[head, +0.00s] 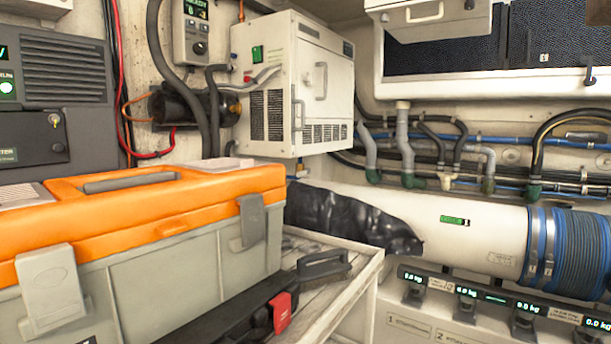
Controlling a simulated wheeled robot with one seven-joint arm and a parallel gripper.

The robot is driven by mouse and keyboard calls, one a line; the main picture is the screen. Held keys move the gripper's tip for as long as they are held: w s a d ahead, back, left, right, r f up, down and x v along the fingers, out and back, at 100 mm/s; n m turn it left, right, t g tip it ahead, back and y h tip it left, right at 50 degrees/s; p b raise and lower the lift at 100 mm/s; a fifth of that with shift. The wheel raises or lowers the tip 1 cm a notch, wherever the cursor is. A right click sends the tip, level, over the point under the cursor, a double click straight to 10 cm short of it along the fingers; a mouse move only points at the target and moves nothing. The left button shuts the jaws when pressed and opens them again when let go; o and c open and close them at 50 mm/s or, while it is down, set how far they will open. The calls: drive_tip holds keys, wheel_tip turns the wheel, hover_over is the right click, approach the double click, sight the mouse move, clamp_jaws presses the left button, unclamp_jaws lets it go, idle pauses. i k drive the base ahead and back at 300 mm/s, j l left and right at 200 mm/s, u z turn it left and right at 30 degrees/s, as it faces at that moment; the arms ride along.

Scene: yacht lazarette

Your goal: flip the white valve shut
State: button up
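I cannot clearly pick out the white valve or its handle. A row of pipe fittings runs above the large white cylinder (400,205) on the right. Among them is a small pale fitting (447,181), between green fittings (412,181); it is too small to tell whether it is a valve. A grey-white pipe (403,135) with a pale top rises to its left. My gripper is not in view.
An orange and grey toolbox (150,215) fills the left front on a bench (340,305). A black bag (350,218) lies against the cylinder. A white cabinet (295,85) hangs behind. A blue ribbed hose (580,255) and a panel with weight readouts (490,298) are at right.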

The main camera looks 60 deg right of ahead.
sight(307, 170)
drive_tip(key=k+l, duration=0.1)
drive_tip(key=l, duration=0.4)
drive_tip(key=k+l, duration=0.1)
drive_tip(key=l, duration=0.35)
drive_tip(key=k+l, duration=0.1)
drive_tip(key=l, duration=0.4)
drive_tip(key=z, duration=0.05)
